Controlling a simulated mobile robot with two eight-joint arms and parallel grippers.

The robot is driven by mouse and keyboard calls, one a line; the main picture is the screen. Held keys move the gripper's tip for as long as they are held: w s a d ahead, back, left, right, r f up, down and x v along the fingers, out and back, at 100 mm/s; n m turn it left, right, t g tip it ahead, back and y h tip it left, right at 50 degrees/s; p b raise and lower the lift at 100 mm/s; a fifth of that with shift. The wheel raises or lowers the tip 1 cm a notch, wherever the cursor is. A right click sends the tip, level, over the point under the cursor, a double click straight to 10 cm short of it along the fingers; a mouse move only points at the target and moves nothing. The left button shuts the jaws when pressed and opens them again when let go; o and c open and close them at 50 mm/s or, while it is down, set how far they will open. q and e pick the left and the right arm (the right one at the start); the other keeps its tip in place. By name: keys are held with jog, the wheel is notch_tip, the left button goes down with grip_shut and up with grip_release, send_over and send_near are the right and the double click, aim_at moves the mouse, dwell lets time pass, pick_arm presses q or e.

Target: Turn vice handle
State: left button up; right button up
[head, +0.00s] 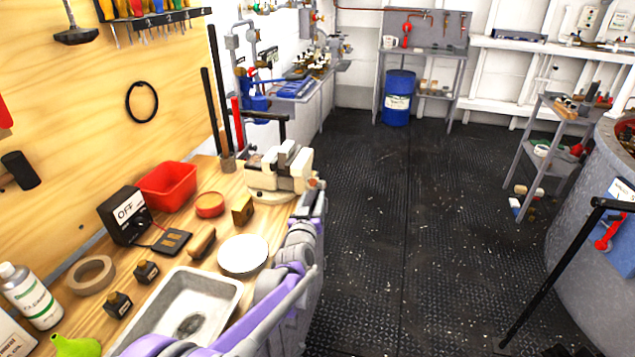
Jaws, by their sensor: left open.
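The vice (262,181) is cream and grey and sits at the far right corner of the wooden workbench, with its blocky jaws on top. Its handle is on the side facing the aisle and is too small and covered to make out clearly. My left arm, purple and grey, reaches along the bench's right edge. My left gripper (314,199) is at its far end, open, close beside the right side of the vice. I cannot tell whether it touches the handle. My right gripper is not in view.
Tall dark bars stand behind the vice.

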pick_arm(q)
jog(key=w, duration=1)
jog(key=shift+w+d+p, duration=0.3)
jog(key=shift+w+d, duration=0.05)
jog(key=shift+d, duration=0.05)
grip_shut()
dwell(0.9)
